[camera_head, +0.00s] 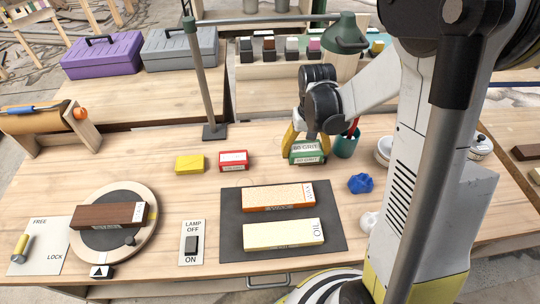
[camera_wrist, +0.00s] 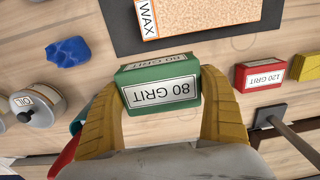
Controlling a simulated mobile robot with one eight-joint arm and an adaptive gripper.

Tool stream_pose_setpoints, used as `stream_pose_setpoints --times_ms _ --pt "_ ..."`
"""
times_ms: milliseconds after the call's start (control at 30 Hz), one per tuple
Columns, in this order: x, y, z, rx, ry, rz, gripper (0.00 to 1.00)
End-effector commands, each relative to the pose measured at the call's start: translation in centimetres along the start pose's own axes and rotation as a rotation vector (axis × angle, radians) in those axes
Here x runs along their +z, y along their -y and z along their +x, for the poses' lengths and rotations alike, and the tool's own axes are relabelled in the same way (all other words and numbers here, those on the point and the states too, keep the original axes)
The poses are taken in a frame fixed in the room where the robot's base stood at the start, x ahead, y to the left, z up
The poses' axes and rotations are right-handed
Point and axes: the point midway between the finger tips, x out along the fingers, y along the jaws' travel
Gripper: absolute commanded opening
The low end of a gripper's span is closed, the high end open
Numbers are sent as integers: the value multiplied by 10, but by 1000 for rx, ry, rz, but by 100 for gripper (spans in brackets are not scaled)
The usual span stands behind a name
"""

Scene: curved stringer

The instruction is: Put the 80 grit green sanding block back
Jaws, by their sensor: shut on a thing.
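The green sanding block (camera_head: 307,152) has white labels reading 80 GRIT. My gripper (camera_head: 305,150) is shut on it, with a yellow finger on each side. In the wrist view the green block (camera_wrist: 160,88) sits between the yellow fingers (camera_wrist: 160,108), its label upside down. The block is at the back of the workbench, just left of the green cup. I cannot tell whether it touches the bench top. A red 120 grit block (camera_head: 233,161) and a yellow block (camera_head: 189,164) stand in a row to its left.
A dark mat (camera_head: 232,242) with two labelled blocks lies in front. A green cup (camera_head: 345,145) and blue lump (camera_head: 361,183) are close on the right. A lamp post (camera_head: 203,80) rises behind the red block. Bare bench lies between the red and green blocks.

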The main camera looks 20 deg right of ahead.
Motion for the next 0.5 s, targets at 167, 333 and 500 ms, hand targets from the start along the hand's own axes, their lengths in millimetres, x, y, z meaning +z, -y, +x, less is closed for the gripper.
stream_pose_setpoints --times_ms 167,333,500 --pt "-24 28 27 0 0 -3 48" --pt "-51 60 52 0 0 -3 48" --pt "-69 80 66 0 0 -1 48"
